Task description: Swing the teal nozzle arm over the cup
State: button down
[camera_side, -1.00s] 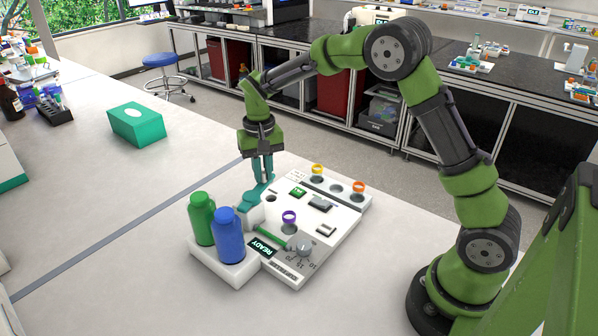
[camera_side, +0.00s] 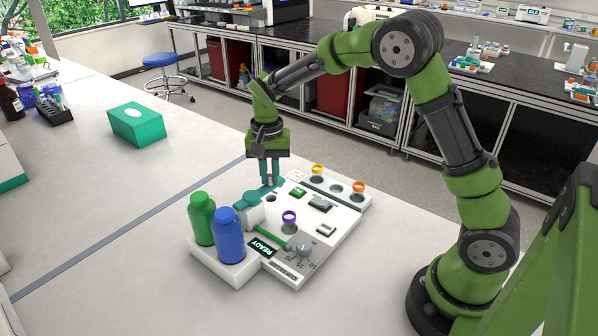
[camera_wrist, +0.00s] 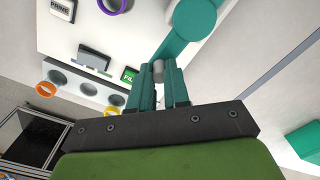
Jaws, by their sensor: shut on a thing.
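The teal nozzle arm (camera_side: 253,197) is on the white device's left back side in the side view. Its round hub and bar (camera_wrist: 194,17) show in the wrist view. My gripper (camera_side: 270,183) points down at the bar's outer end. In the wrist view my gripper (camera_wrist: 159,80) is shut on a small grey post (camera_wrist: 158,70) at that end. A purple-ringed cup (camera_side: 289,217) sits in the device nearer the front, apart from my fingers. The nozzle arm's outer end is away from that cup, at the device's back left edge.
The white device (camera_side: 335,216) also holds yellow (camera_side: 317,168) and orange (camera_side: 358,186) rings on its right side. Green (camera_side: 202,218) and blue (camera_side: 228,235) bottles stand at its front left. A green lever (camera_side: 270,238) and dial (camera_side: 304,246) are at its front.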

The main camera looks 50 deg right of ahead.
jog(key=s+a+m, duration=0.4)
jog(key=s+m, duration=0.1)
jog(key=m, duration=0.8)
jog(key=shift+s, duration=0.15)
dwell(0.5)
jog(key=c, duration=1.1)
grip_release()
notch_tip(320, 180, up, 17)
